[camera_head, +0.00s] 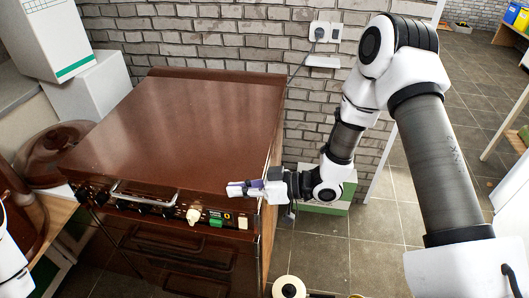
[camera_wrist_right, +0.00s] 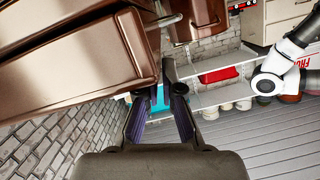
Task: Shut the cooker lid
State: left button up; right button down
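The cooker lid (camera_head: 185,120) is a broad, glossy brown panel. In the head view it lies about level over the cooker, above the front panel with knobs (camera_head: 165,207). I cannot tell whether a small gap is left under it. My right gripper (camera_head: 238,188) is beside the lid's front right corner, with purple finger pads. In the right wrist view its two fingers (camera_wrist_right: 160,108) stand apart with nothing between them. Brown cooker surfaces (camera_wrist_right: 80,65) fill the upper left there. My left gripper is out of view; only part of my left arm shows at the left edge.
A brown lidded pot (camera_head: 52,152) stands left of the cooker. White boxes (camera_head: 60,40) are at the upper left. A brick wall (camera_head: 235,40) with a socket (camera_head: 325,32) is behind.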

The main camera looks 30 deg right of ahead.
jog(key=r+p, duration=0.1)
jog(key=r, duration=0.2)
jog(key=shift+w, duration=0.2)
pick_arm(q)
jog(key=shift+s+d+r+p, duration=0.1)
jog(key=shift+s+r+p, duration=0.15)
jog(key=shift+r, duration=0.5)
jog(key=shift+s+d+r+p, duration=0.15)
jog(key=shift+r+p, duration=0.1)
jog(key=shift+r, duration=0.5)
pick_arm(e)
jog(key=v, duration=1)
jog(key=shift+s+r, duration=0.35)
jog(key=shift+r, duration=0.1)
